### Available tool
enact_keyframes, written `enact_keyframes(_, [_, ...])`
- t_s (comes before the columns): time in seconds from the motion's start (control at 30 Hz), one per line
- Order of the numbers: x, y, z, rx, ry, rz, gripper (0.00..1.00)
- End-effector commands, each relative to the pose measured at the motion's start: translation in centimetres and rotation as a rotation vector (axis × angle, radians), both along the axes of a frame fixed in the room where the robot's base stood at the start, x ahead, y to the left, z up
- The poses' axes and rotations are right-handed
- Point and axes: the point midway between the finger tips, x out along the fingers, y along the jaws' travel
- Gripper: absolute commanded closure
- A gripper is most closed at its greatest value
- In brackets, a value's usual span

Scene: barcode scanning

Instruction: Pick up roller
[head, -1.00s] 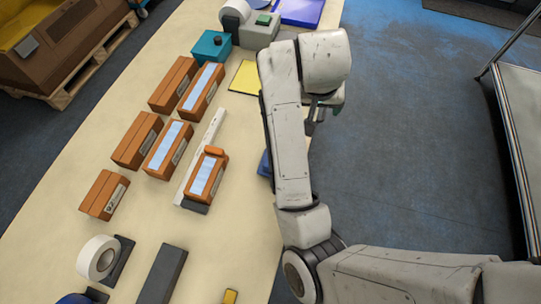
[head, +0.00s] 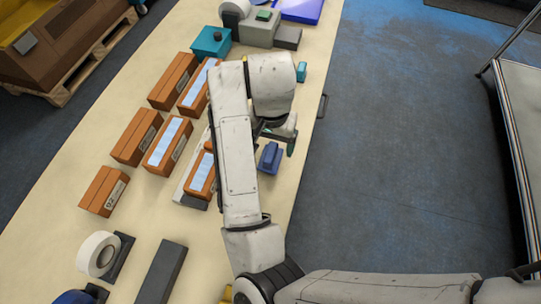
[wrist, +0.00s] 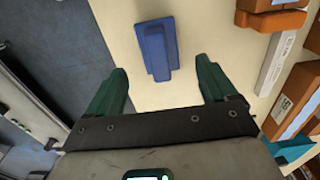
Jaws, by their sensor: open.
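A small blue stepped object (head: 270,158), the likeliest roller though its shape is not clearly one, lies on the pale table near its right edge. In the wrist view the blue object (wrist: 158,48) is at the top middle, just ahead of the space between my green fingers. My gripper (wrist: 161,68) is open and empty, with a finger on each side and clear table around the object. In the head view my gripper (head: 288,138) is beside and just beyond the blue object, partly hidden by my arm.
Several orange-brown boxes (head: 130,140) stand left of my arm. A white tape roll (head: 98,254) and a dark grey block (head: 163,272) are at the lower left. A teal box (head: 211,43) and a grey device (head: 260,30) stand at the far end. A handled cart (head: 518,150) is at the right.

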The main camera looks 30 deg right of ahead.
Motion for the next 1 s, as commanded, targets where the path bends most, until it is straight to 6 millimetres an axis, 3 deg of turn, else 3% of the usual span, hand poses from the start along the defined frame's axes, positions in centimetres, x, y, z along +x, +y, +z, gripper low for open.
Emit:
enact_keyframes(0.4, [-0.5,0.6,-4.8,0.000,0.003,0.002,0.15])
enact_keyframes(0.67, [-0.4,0.5,-5.1,0.001,0.001,0.000,0.15])
enact_keyframes(1.0, [-0.4,0.5,-5.1,0.001,0.001,0.001,0.46])
